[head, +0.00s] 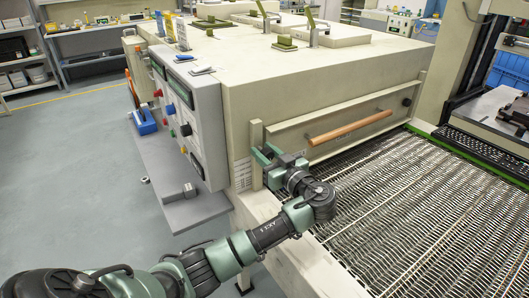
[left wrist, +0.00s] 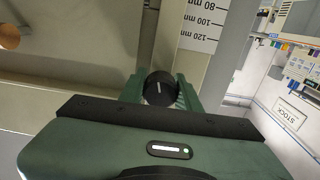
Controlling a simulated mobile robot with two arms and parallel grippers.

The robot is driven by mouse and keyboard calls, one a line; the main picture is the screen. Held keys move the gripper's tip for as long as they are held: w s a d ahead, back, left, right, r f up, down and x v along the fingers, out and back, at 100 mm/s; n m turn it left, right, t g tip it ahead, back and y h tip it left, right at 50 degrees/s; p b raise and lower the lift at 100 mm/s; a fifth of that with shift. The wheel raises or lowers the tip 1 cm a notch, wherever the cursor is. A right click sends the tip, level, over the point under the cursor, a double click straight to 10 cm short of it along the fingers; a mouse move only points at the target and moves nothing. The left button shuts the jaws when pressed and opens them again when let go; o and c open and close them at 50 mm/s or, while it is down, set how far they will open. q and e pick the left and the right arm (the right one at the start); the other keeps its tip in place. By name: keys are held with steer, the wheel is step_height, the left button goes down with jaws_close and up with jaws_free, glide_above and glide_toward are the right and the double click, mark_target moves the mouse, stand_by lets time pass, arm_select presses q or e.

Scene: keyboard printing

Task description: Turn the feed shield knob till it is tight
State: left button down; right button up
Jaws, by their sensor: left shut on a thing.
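The feed shield (head: 340,132) is a beige panel on the front of the oven, with a wooden handle (head: 350,126) across it. My left gripper (head: 264,156) is at the shield's left end. In the left wrist view, my left gripper (left wrist: 160,90) has its green fingers on both sides of a round black knob (left wrist: 159,87) with a white line on its face. It is shut on this knob. In the head view, the gripper hides the knob. A second dark knob (head: 406,101) shows at the shield's right end. My right gripper is not in view.
A millimetre scale (left wrist: 206,25) is beside the held knob. A wire mesh conveyor (head: 420,210) runs below and in front of the shield. A grey control panel (head: 190,115) with coloured buttons and a ledge stands at left. Open floor lies farther left.

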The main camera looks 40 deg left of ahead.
arm_select(q)
steer(key=shift+m, duration=0.3)
